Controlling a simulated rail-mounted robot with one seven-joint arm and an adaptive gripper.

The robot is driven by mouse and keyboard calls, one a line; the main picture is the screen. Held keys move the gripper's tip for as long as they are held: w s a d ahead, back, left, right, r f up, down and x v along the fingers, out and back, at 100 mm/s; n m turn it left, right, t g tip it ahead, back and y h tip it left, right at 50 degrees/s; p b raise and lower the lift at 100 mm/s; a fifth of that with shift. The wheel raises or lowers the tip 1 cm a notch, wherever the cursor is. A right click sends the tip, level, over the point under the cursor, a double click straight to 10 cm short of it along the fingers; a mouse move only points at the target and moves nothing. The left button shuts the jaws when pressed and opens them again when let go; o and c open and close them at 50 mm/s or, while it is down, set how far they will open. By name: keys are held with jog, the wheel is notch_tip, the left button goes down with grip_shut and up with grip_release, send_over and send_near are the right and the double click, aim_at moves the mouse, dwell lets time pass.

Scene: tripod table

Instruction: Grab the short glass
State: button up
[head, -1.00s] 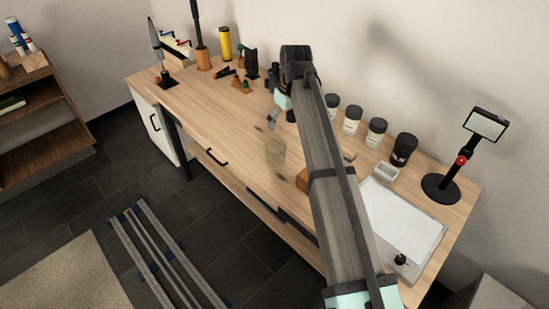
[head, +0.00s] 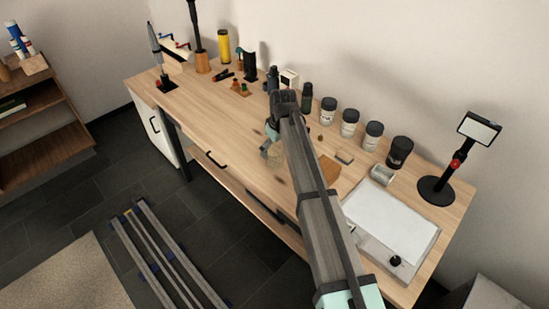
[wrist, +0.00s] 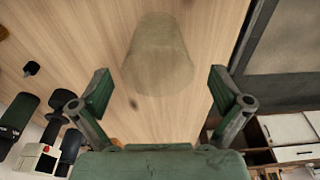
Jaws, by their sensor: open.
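The short glass (wrist: 158,58) is a see-through, slightly yellowish tumbler on the wooden table (wrist: 85,30). In the wrist view it lies ahead of my open gripper (wrist: 161,92), roughly centred between the two green-padded fingers. The fingers are apart from it, with clear table showing on both sides. In the head view the glass (head: 274,152) stands near the table's front edge, just below my gripper (head: 270,134), and my arm partly covers that area. The gripper's fingertips are mostly hidden there.
Several dark-lidded jars (head: 350,123) line the back of the table right of my arm. A wooden board (head: 328,168) and a white sheet (head: 385,224) lie to the right. The table's left front is clear.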

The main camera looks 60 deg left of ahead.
jog(key=shift+a+f+p, duration=0.25)
jog(key=shift+f+p, duration=0.25)
jog(key=shift+f, duration=0.75)
jog(key=shift+a+f+p, duration=0.25)
jog(key=shift+f+p, duration=0.25)
jog(key=shift+f, duration=0.75)
jog(key=c, duration=1.4)
